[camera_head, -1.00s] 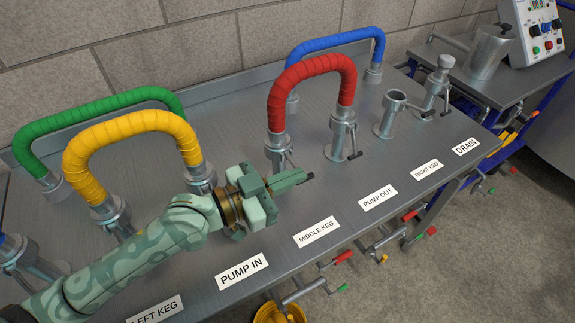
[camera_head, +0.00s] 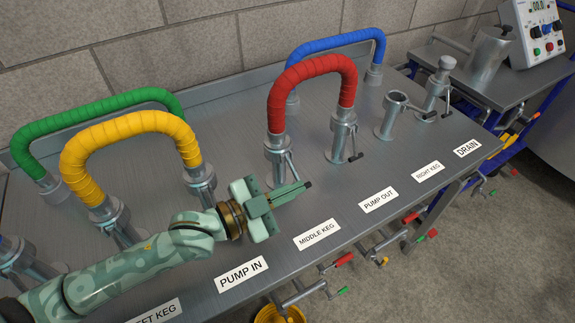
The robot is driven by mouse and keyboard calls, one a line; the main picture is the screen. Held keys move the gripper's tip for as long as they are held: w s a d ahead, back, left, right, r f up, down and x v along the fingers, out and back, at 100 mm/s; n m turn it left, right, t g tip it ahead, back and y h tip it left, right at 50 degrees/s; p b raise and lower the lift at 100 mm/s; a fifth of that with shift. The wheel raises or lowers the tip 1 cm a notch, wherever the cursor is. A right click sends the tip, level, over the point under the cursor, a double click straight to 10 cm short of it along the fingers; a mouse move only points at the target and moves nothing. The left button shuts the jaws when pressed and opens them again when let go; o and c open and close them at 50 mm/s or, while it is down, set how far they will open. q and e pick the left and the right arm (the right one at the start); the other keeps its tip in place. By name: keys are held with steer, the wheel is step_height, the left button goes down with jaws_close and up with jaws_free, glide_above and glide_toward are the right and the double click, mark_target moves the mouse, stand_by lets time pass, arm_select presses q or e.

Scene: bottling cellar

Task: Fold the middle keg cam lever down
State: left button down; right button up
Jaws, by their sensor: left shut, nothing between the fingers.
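The middle keg port (camera_head: 276,158) is a grey metal coupling behind the MIDDLE KEG label (camera_head: 317,235). The left end of the red hose (camera_head: 284,100) sits on it. Its cam lever (camera_head: 291,167) is a thin grey bar slanting down along the port's right side. The lever's lower end is hidden behind my left gripper (camera_head: 308,185). My left gripper is shut and empty, its fingers pointing right just in front of the lever. I cannot tell whether they touch it. My right gripper is not in view.
The pump out port (camera_head: 340,140), with its own lever, holds the red hose's other end. The yellow hose (camera_head: 130,125) and green hose (camera_head: 95,108) arch at left, close to my left arm. The blue hose (camera_head: 335,43) is behind. The bench front by the labels is clear.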

arm_select(q)
steer(key=shift+r, duration=0.1)
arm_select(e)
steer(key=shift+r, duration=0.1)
